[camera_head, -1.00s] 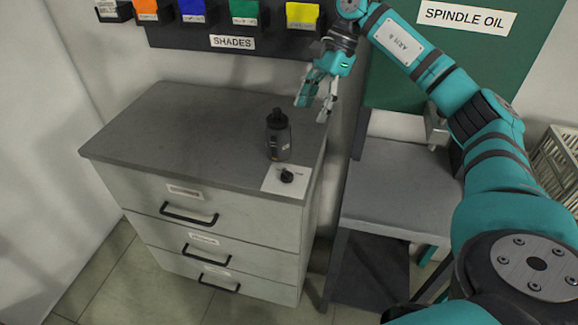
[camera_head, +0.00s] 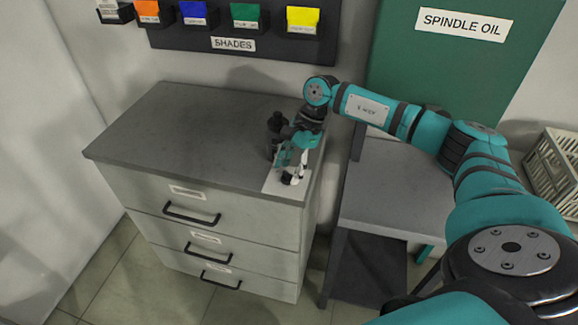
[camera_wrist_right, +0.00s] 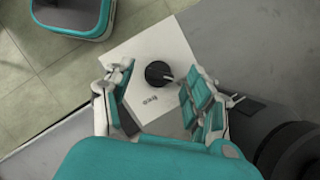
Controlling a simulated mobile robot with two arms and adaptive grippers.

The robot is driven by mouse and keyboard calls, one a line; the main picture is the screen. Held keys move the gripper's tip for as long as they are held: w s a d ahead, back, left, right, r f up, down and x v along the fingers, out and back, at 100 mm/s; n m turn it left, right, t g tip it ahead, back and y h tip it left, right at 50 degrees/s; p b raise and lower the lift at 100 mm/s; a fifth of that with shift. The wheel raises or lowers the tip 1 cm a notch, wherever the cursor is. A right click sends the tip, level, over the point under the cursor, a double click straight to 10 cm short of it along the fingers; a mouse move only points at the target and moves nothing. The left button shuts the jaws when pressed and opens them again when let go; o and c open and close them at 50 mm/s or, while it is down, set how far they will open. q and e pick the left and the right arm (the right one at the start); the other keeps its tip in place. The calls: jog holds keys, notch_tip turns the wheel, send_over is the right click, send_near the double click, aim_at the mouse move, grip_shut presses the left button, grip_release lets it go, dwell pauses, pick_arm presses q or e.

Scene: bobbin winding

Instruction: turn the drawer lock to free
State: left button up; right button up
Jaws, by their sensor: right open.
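The drawer lock is a black round knob on a white plate (camera_head: 272,184) at the front right corner of the cabinet top. In the right wrist view the knob (camera_wrist_right: 158,73) has a small pointer toward the right, and the plate (camera_wrist_right: 150,45) carries a small printed word. My right gripper (camera_head: 290,172) is above the plate. In the right wrist view its open fingers (camera_wrist_right: 160,92) stand on both sides of the knob, which shows between the tips; I cannot tell if they touch it. The left gripper is not in view.
The cabinet has three handled drawers (camera_head: 190,212). A lower grey table (camera_head: 390,200) is to the right. The left of the cabinet top is clear.

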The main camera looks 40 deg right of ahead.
jog(key=shift+a+f, duration=0.15)
jog(key=shift+f, duration=0.15)
jog(key=c, duration=1.1)
jog(key=shift+c, duration=0.2)
